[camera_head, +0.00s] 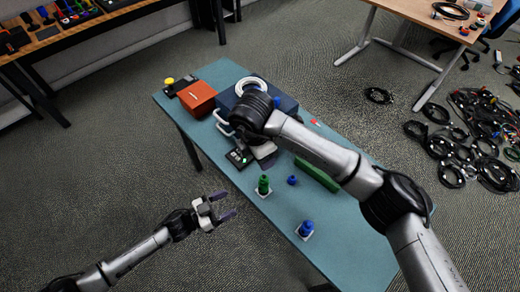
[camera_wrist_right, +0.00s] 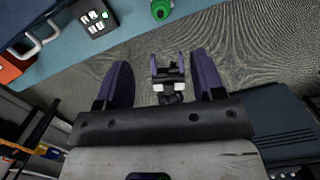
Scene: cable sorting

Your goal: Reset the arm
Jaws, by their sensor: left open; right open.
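My left gripper (camera_head: 224,205) is open and empty, with two purple fingers apart, over the floor to the left of the table in the head view. It also shows small in the right wrist view (camera_wrist_right: 167,68), between my right fingers but farther off. My right gripper (camera_wrist_right: 163,65) is open, with nothing between its jaws up close. In the head view my right arm reaches over the table from the right, and its wrist hides most of that gripper. A black keypad (camera_head: 240,157) with a green light lies beside it.
The teal table (camera_head: 263,208) bears a red box (camera_head: 197,97), a white cable coil (camera_head: 251,84) on a blue case (camera_head: 287,103), a green peg (camera_head: 263,184), a blue peg (camera_head: 306,228) and a green bar (camera_head: 317,174). Cables (camera_head: 467,137) litter the floor at right.

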